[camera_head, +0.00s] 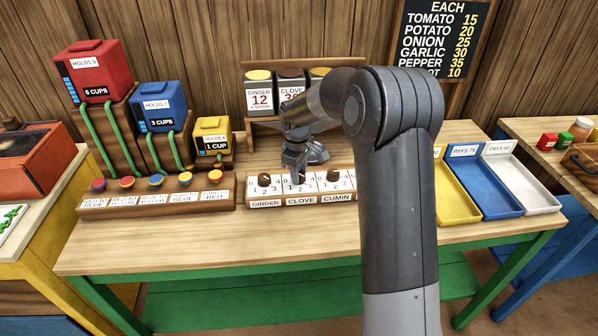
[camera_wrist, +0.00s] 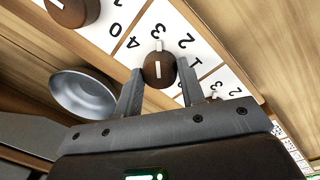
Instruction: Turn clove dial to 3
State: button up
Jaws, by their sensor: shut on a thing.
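The clove dial is a brown round knob with a white pointer line, in the middle of a row of three dials. In the wrist view the clove dial (camera_wrist: 158,73) sits between the two fingers of my gripper (camera_wrist: 157,88), which is shut on it. Its pointer line and a white tip point up in that picture, toward the printed 3 (camera_wrist: 160,32). In the head view my gripper (camera_head: 297,174) reaches down over the dial above the CLOVE label (camera_head: 301,200) and hides most of the knob.
The ginger dial (camera_head: 264,180) and cumin dial (camera_head: 333,175) stand close on either side. A silver bowl (camera_head: 316,154) is just behind the dial row. Spice canisters (camera_head: 259,96) stand on a shelf behind. Colored buttons (camera_head: 156,180) are left; trays (camera_head: 481,200) are right.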

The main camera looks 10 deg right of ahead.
dwell(0.3)
jog(key=o, duration=1)
jog(key=r, duration=1)
jog(key=shift+s+a+r, duration=0.25)
jog(key=shift+s+r, duration=0.1)
jog(key=shift+r, duration=0.05)
